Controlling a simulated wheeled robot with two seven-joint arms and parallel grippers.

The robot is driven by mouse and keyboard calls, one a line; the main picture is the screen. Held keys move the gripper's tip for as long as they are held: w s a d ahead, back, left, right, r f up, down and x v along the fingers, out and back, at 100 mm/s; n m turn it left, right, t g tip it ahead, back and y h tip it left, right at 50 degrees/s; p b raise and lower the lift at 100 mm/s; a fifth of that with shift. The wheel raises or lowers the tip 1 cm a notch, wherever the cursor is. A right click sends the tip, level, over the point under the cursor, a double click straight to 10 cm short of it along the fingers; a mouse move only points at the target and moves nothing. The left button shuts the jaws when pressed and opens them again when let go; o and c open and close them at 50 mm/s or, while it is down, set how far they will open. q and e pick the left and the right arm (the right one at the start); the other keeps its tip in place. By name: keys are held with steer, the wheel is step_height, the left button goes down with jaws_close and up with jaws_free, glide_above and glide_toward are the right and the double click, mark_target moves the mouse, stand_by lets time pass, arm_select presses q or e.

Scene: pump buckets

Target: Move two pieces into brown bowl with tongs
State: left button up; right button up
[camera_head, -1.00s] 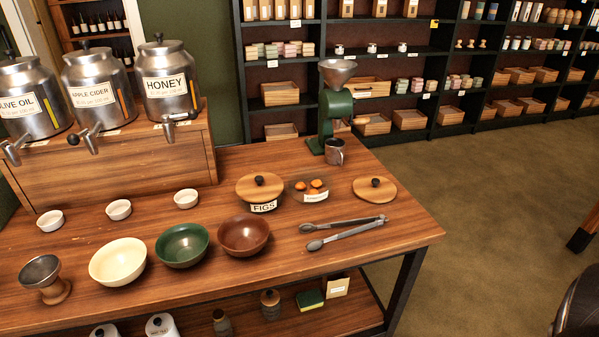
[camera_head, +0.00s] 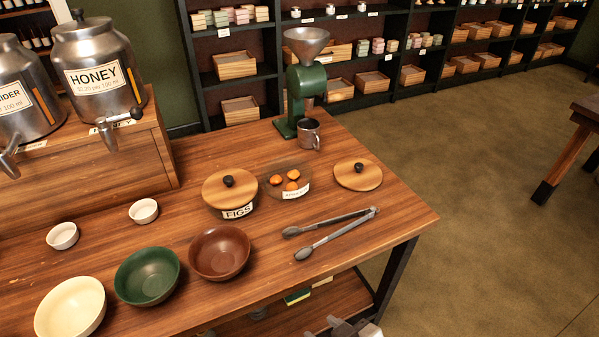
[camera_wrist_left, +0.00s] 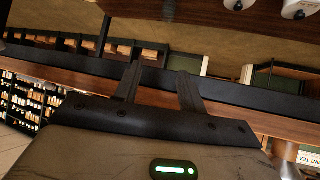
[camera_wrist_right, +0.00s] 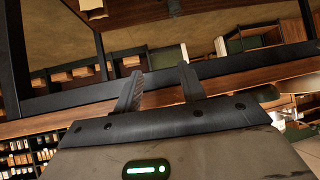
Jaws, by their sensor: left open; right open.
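The brown bowl (camera_head: 220,253) sits empty on the table, right of the green bowl. The metal tongs (camera_head: 332,233) lie on the table to its right, spread open, with their joined end pointing right. Several orange pieces (camera_head: 291,186) lie in a clear labelled container (camera_head: 270,190) behind the tongs. Its wooden lid (camera_head: 358,175) lies to the right. My right gripper (camera_head: 350,324) shows at the bottom edge, in front of the table and apart from the tongs. It is open and empty in the right wrist view (camera_wrist_right: 160,72). My left gripper (camera_wrist_left: 158,72) is open and empty, outside the head view.
A lidded figs container (camera_head: 230,192) stands left of the orange pieces. The green bowl (camera_head: 147,276), cream bowl (camera_head: 70,307) and two small white cups (camera_head: 143,211) stand to the left. A green grinder (camera_head: 303,95) and metal cup (camera_head: 309,133) stand behind. The table's right corner is clear.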

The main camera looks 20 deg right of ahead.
arm_select(q)
steer(key=o, duration=0.4)
steer(key=shift+s+f, duration=0.1)
steer(key=shift+f, duration=0.05)
arm_select(e)
steer(key=shift+o, duration=0.6)
steer(key=w+d+r+g+h+b, duration=0.1)
steer(key=w+d+r+g+h, duration=0.15)
steer(key=r, duration=0.45)
steer(key=w+a+r+t, duration=0.3)
steer(key=w+r+t, duration=0.4)
steer(key=w+r, duration=0.55)
steer(key=w+a+r+n+g+y, duration=0.25)
steer(key=a+r+n+y, duration=0.75)
steer(key=a+n+y, duration=0.6)
steer(key=d+f+n+g+h, duration=0.5)
steer(key=d+f+g, duration=0.3)
steer(key=f+g, duration=0.3)
steer(key=w+d+f+m+g+h, duration=0.1)
steer(key=d+m+h, duration=0.3)
steer(key=d+h, duration=0.6)
steer(key=d+f, duration=0.1)
steer(key=d, duration=1.1)
steer(key=shift+w+d+f+m, duration=0.15)
steer(key=shift+w+d+m, duration=0.05)
steer(key=shift+m, duration=0.1)
